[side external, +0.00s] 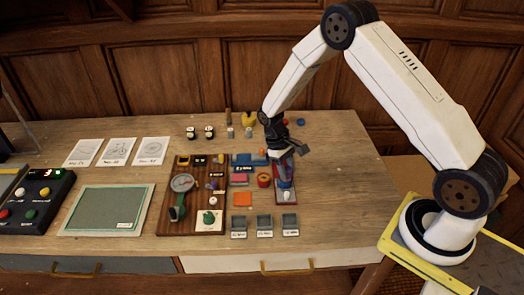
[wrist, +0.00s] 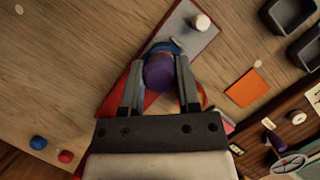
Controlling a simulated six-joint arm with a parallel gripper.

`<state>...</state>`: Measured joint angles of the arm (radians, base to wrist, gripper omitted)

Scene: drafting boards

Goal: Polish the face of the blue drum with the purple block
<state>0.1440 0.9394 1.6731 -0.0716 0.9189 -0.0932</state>
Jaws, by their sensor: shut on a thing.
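The purple block (wrist: 158,72) is between the fingertips of my gripper (wrist: 160,68) in the wrist view; the gripper is shut on it. Part of the blue drum (wrist: 165,46) shows just beyond the block; the rest is hidden behind block and fingers. I cannot tell whether block and drum touch. The drum is on a grey, red-edged base (wrist: 182,30) with a white knob (wrist: 201,21) at its far end. In the side view my gripper (side external: 284,160) is over this base, and the blue drum (side external: 285,183) shows just below it; the block is not clear there.
An orange square (side external: 242,199) and several small grey trays (side external: 264,224) lie near the base. A dark wooden board with a gauge (side external: 181,183) is to the left. Blue and red knobs (wrist: 38,142) show at lower left in the wrist view. The table's right part (side external: 345,190) is clear.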

